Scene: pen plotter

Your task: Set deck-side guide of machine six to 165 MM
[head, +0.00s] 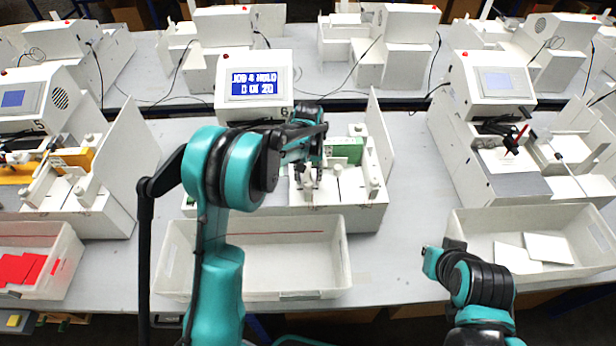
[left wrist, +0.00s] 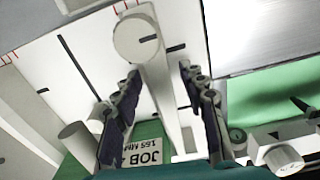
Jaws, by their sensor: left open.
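Machine six (head: 250,100) stands in the middle of the bench. Its screen (head: 254,84) reads JOB 4 HOLD, 0 OF 20. My left gripper (head: 306,184) is over its deck, with fingers open. In the left wrist view, the open fingers (left wrist: 158,75) lie on either side of a white guide bar (left wrist: 165,95) with a round white knob (left wrist: 137,38); I cannot tell whether they touch it. A label (left wrist: 142,155) on green reads JOB and 165 MM, partly hidden. Red scale ticks (left wrist: 62,40) show at upper left. My right arm is at lower right; its fingers are not visible.
An upright white panel (head: 380,137) stands at the machine's right. A white bin (head: 250,285) sits in front of it. Another bin (head: 500,220) at right holds white sheets, and one at left holds red sheets (head: 20,268). Similar machines stand on both sides and behind.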

